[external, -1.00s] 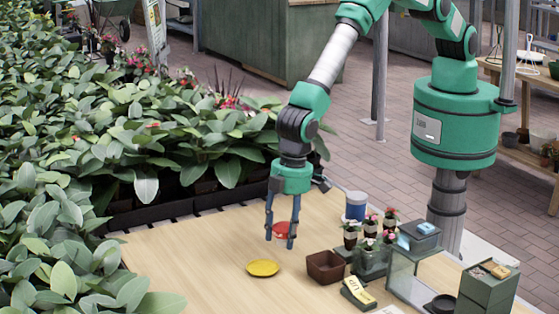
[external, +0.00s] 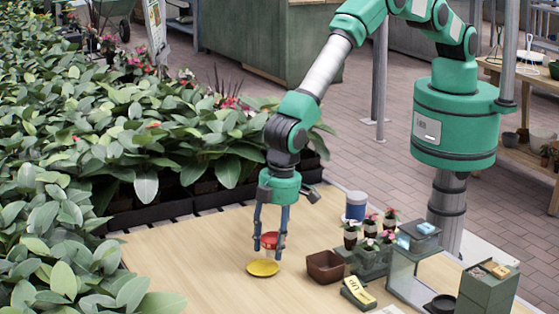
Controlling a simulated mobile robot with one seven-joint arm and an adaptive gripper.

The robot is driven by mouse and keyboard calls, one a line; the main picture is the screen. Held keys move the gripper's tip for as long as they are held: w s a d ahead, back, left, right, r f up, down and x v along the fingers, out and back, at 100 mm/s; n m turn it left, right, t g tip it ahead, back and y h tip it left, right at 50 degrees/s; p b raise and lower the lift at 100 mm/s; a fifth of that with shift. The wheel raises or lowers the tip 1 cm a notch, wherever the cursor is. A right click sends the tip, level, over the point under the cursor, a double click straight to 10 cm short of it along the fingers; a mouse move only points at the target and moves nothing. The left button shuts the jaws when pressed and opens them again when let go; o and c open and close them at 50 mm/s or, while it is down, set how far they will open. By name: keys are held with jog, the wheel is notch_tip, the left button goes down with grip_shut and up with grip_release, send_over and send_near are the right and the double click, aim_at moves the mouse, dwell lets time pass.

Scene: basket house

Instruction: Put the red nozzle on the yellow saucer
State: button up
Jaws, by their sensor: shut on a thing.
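The red nozzle (external: 269,241) is held between the fingers of my gripper (external: 269,245), which is shut on it. The yellow saucer (external: 263,268) lies flat on the wooden table (external: 200,275). The nozzle is just above and slightly behind the saucer's middle in the picture. A pale part below the red one shows close over the saucer's rear edge. I cannot tell whether it touches the saucer. The fingers partly cover the sides of the nozzle.
A brown square pot (external: 325,267) stands right of the saucer. A yellow-labelled box (external: 358,292), small potted flowers (external: 371,227), a blue-and-white tin (external: 355,206) and a clear stand (external: 402,275) are further right. Leafy plants (external: 60,200) border the left. The table's left part is clear.

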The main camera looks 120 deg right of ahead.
jog(key=shift+f, duration=1.3)
jog(key=shift+f, duration=0.1)
jog(key=o, duration=1.1)
jog(key=shift+o, duration=0.2)
jog(key=shift+s+r, duration=0.25)
jog(key=shift+r, duration=1.8)
jog(key=shift+s+r, duration=0.2)
jog(key=shift+r, duration=1.8)
jog(key=shift+s+r, duration=0.25)
jog(key=shift+r, duration=1.8)
